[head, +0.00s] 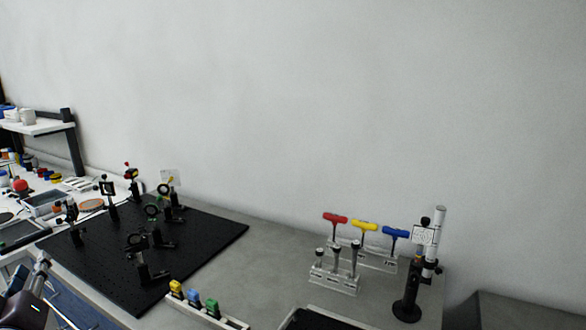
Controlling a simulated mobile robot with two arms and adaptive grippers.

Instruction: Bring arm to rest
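My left gripper (40,268) shows at the lower left edge, partly cut off by the frame. It is beside the front left corner of the black breadboard (205,248). Its fingers are too small and dark to tell whether they are open or shut. I see nothing clearly held in it. My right gripper is out of view.
Several optic mounts (140,258) stand on the breadboard. A rack with yellow, blue and green pieces (193,300) lies in front. Red, yellow and blue T-handled tools (364,225) stand in a holder beside a post stand (407,310). The bench middle (270,265) is clear.

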